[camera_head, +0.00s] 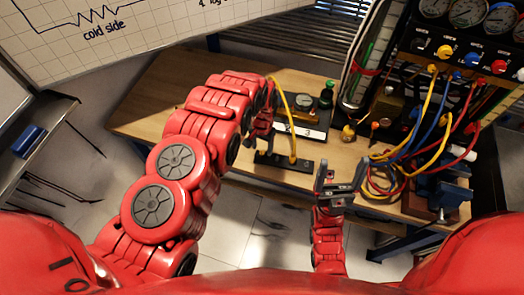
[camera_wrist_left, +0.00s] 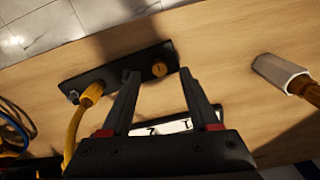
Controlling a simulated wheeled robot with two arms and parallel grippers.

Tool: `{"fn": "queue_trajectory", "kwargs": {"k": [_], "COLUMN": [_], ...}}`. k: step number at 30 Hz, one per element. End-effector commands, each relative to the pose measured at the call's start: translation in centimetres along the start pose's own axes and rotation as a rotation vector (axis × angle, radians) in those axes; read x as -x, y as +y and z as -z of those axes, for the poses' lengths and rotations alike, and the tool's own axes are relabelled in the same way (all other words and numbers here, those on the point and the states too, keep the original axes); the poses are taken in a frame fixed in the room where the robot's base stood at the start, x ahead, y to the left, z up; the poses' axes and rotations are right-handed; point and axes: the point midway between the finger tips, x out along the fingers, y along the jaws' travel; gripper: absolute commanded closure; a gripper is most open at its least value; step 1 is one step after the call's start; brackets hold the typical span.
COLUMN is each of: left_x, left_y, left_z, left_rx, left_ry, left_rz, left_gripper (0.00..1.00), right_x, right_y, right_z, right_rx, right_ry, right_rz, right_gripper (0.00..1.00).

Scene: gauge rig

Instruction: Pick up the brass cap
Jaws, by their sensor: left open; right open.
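The brass cap (camera_wrist_left: 159,69) is a small round golden piece on one end of a black bar (camera_wrist_left: 118,76) in the left wrist view. The black bar also shows in the head view (camera_head: 306,166), where I cannot make out the cap beside my left gripper. My left gripper (camera_wrist_left: 158,77) is open, its fingertips pointing toward the bar on either side of the cap, with nothing held. It shows partly in the head view (camera_head: 262,135), half hidden by my arm. My right gripper (camera_head: 340,178) is open and empty at the table's front edge.
A yellow cable (camera_wrist_left: 75,125) plugs into the bar's other end. A pale block with a brass-coloured stem (camera_wrist_left: 280,73) lies on the wood. A gauge panel (camera_head: 470,45), coiled cables (camera_head: 385,180) and a blue vise (camera_head: 440,190) crowd the right.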

Motion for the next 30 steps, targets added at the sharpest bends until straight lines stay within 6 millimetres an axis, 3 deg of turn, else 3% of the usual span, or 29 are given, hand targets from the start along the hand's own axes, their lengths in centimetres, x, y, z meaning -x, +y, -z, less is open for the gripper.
{"fn": "queue_trajectory", "kwargs": {"k": [6,17,27,30], "left_x": [-1.8,-2.3,-2.3,-2.3], "left_y": [0.1,0.1,0.1,0.1], "left_z": [0.0,0.0,0.0,0.0], "left_rx": [0.000,0.000,0.000,0.000], "left_ry": [0.000,0.000,0.000,0.000], "left_rz": [0.000,-0.001,-0.001,-0.001], "left_gripper": [0.39,0.39,0.98,1.00], "right_x": [-1.1,-1.2,-1.2,-1.2], "right_y": [0.1,0.1,0.1,0.1], "right_z": [0.2,0.2,0.2,0.2], "right_rx": [0.000,0.000,0.000,0.000], "right_ry": [0.000,0.000,0.000,0.000], "right_rz": [0.000,0.000,0.000,0.000], "right_gripper": [0.16,0.16,0.16,0.16]}}
